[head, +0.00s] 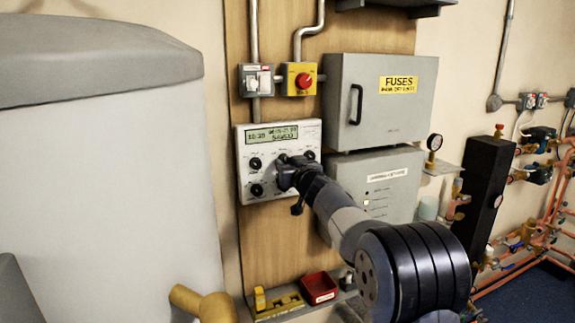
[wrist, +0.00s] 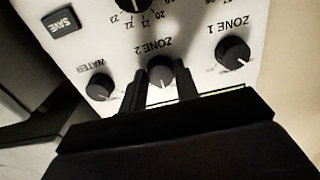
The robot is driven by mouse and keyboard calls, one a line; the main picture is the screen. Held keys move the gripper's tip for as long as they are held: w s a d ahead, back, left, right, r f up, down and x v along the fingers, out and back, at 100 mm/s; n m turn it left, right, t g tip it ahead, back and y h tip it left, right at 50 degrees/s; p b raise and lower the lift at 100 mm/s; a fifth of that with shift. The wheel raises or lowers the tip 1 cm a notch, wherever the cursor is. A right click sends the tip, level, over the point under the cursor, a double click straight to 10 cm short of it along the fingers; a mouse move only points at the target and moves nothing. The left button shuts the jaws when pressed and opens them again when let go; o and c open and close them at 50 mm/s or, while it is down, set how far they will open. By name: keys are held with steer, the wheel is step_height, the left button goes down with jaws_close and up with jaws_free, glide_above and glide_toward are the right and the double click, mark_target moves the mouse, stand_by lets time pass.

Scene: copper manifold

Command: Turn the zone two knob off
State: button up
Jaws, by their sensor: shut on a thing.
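The white control panel (head: 246,192) hangs on the wooden board, with a green display (head: 272,134) at its top. In the wrist view, upside down, the zone two knob (wrist: 161,71) is a dark round knob under the label ZONE 2. My gripper (wrist: 152,88) has a finger on each side of it and is shut on it. The white pointer line on the knob shows between the fingers. In the head view my gripper (head: 285,178) is against the panel and hides this knob. The zone one knob (wrist: 233,52) and the water knob (wrist: 100,87) stand either side of it.
A red knob on a yellow box (head: 300,79) and a grey fuse box (head: 380,120) are close by. A large grey tank (head: 105,190) stands at left.

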steer(key=n, duration=0.4)
steer(key=shift+p, duration=0.3)
steer(key=shift+n, duration=2.4)
steer(key=o, duration=1)
steer(key=shift+c, duration=0.2)
steer(key=shift+d, duration=0.1)
steer(key=b+v, duration=0.3)
steer(key=v, duration=0.7)
steer(key=shift+s, duration=0.4)
